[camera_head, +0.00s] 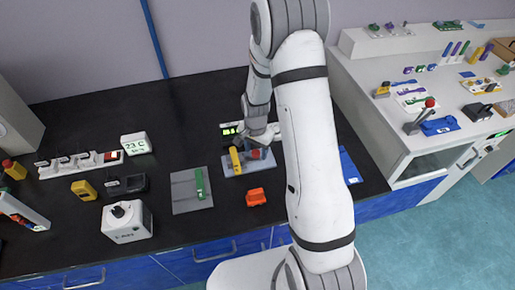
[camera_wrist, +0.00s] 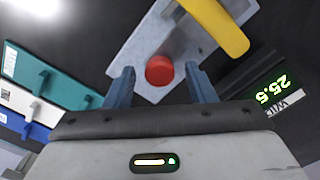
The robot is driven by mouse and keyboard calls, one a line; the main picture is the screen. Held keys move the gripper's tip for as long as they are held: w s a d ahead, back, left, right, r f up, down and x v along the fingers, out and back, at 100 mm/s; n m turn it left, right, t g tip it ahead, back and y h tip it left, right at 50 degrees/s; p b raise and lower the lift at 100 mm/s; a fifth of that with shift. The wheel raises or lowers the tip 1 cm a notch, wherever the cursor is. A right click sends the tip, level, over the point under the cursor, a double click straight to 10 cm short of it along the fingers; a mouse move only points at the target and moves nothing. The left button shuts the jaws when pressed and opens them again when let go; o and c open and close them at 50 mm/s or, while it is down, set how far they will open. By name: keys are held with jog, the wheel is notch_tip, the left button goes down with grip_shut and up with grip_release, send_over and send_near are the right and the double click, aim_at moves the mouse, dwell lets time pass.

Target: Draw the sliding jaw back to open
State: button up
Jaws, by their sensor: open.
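A grey plate fixture (camera_head: 235,169) lies on the black bench and carries a yellow bar (camera_head: 235,160) and a red round knob (camera_head: 255,154). The wrist view shows the same grey plate (camera_wrist: 133,63), the yellow bar (camera_wrist: 216,24) and the red knob (camera_wrist: 159,70). I cannot tell which part of it is the sliding jaw. My gripper (camera_wrist: 160,80) is open, with one finger on each side of the red knob. A gap shows between the knob and each finger. In the head view my gripper (camera_head: 258,146) is over the fixture, and my arm partly hides the area.
A lit display (camera_wrist: 275,95) stands beside the fixture. A grey plate with a green part (camera_head: 199,185) lies to its left and an orange block (camera_head: 256,197) in front. A white instrument (camera_head: 127,222) is further left. A blue sheet (camera_head: 349,166) lies right of my arm.

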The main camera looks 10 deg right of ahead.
jog(key=shift+c, duration=0.4)
grip_shut()
